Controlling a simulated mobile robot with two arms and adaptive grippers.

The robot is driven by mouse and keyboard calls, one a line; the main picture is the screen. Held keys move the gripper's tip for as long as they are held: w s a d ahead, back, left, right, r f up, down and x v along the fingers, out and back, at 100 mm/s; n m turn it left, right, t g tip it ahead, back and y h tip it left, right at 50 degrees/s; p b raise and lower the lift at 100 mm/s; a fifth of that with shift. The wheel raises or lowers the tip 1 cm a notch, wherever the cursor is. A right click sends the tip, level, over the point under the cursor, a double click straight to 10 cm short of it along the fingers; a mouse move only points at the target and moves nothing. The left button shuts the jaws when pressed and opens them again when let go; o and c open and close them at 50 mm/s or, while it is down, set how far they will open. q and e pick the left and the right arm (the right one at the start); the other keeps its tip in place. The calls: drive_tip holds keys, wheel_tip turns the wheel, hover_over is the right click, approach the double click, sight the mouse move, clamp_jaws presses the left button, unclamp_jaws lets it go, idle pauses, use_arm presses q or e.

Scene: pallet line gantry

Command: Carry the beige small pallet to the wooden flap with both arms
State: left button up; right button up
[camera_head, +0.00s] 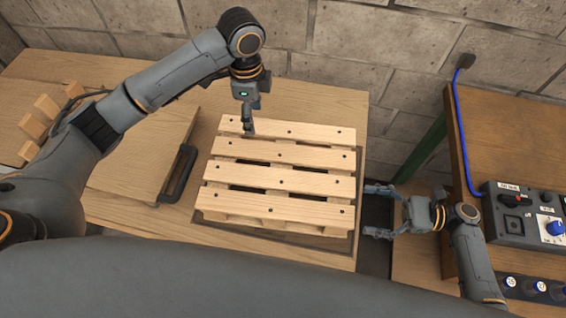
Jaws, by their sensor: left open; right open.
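The beige small pallet (275,182) lies flat on the wooden table in the middle of the head view, over a dark-edged outline. My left gripper (250,128) points down at the pallet's far left edge; its fingers overlap the far slat, and contact cannot be told. My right gripper (370,210) is open beside the pallet's right edge, fingers pointing left, apart from the pallet. A wooden panel with a dark handle (178,172), which may be the wooden flap (133,168), lies left of the pallet.
Several small wooden blocks (46,106) stand at the far left. On the right is another wooden table (505,125) with a control box (525,212) and a blue cable (459,130). A stone wall (330,45) closes the back. A dark gap separates the tables.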

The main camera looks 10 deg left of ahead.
use_arm(q)
drive_tip(key=s, duration=0.1)
use_arm(e)
drive_tip(key=s, duration=0.1)
use_arm(q)
hover_over(257, 150)
wheel_tip(257, 150, down, 7)
drive_tip(key=shift+r, duration=0.15)
use_arm(e)
approach(334, 218)
drive_tip(key=a+f, duration=0.2)
drive_tip(key=shift+w+a+f, duration=0.1)
drive_tip(key=shift+w+f, duration=0.2)
drive_tip(key=shift+w, duration=0.1)
use_arm(q)
wheel_tip(334, 218, down, 6)
drive_tip(key=shift+r, duration=0.1)
use_arm(e)
drive_tip(key=a, duration=0.6)
drive_tip(key=shift+s+a+f, duration=0.1)
drive_tip(key=shift+s+a, duration=0.1)
drive_tip(key=shift+s, duration=0.1)
use_arm(q)
drive_tip(key=shift+w+f, duration=0.1)
drive_tip(key=shift+f, duration=0.55)
use_arm(e)
drive_tip(key=shift+a, duration=0.55)
